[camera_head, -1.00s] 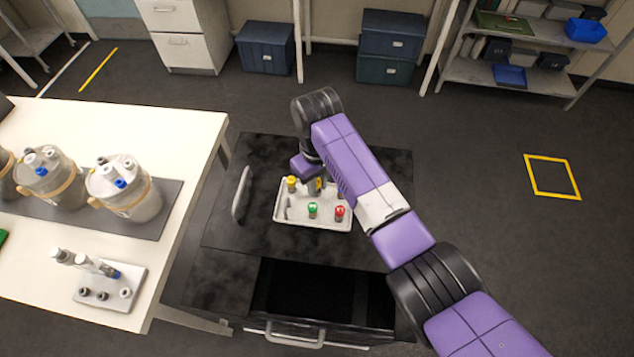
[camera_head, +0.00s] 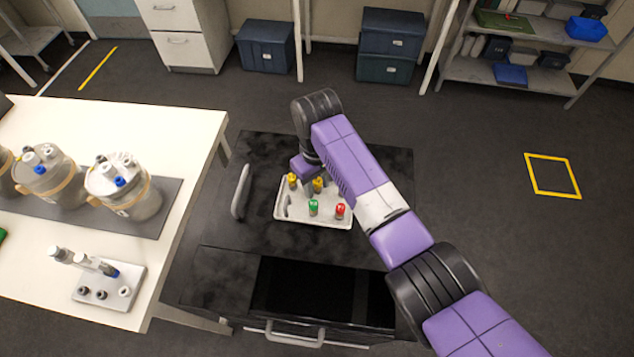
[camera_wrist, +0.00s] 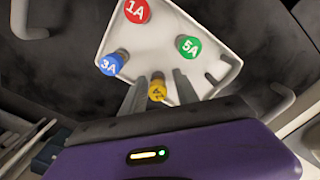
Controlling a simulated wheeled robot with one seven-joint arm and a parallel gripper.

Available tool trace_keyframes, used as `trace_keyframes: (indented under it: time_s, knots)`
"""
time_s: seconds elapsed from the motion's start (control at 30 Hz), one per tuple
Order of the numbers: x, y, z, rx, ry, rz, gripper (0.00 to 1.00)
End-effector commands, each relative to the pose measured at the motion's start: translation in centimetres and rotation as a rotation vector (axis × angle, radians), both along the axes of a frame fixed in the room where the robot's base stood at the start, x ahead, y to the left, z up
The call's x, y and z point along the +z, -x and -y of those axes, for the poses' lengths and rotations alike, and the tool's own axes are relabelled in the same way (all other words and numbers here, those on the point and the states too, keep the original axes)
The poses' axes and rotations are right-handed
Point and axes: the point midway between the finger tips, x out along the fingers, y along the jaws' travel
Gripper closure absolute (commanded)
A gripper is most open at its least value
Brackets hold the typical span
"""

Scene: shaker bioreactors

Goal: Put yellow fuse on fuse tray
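The fuse tray (camera_head: 300,217) is a pale tray on the dark cart top. A yellow fuse (camera_head: 318,185) stands at its back middle. In the wrist view, the yellow fuse (camera_wrist: 157,89) shows between the fingertips. My gripper (camera_wrist: 160,84) looks open, with a gap on each side of the fuse and no clear grip. In the head view, the purple arm partly hides my gripper (camera_head: 316,184) over the tray's back side. A second yellow-capped fuse (camera_head: 292,180) is at the tray's back left corner.
A green fuse (camera_head: 313,207) and a red fuse (camera_head: 340,211) stand along the tray's front. A blue fuse (camera_wrist: 111,64) shows in the wrist view. An upright handle (camera_head: 241,192) stands left of the tray. A white table (camera_head: 170,130) with bioreactors is at left.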

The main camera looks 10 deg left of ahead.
Motion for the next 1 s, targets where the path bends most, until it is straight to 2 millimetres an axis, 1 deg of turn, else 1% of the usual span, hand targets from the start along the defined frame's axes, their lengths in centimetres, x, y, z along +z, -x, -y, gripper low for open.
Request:
trace_keyframes:
  time_s: [0.37,0.47,0.7,0.8,0.9,1.0]
  knots:
    - [0.3,-0.1,0.0,0.0,-0.001,0.002,0.55]
    - [1.2,-0.1,0.0,0.0,-0.002,0.004,0.55]
    - [5.0,-0.1,0.0,0.0,-0.001,0.004,0.55]
    - [6.3,-0.1,0.0,0.0,-0.001,0.003,0.55]
    - [7.3,-0.1,0.0,0.0,-0.001,0.002,0.55]
    - [7.7,-0.1,0.0,0.0,-0.001,0.002,0.55]
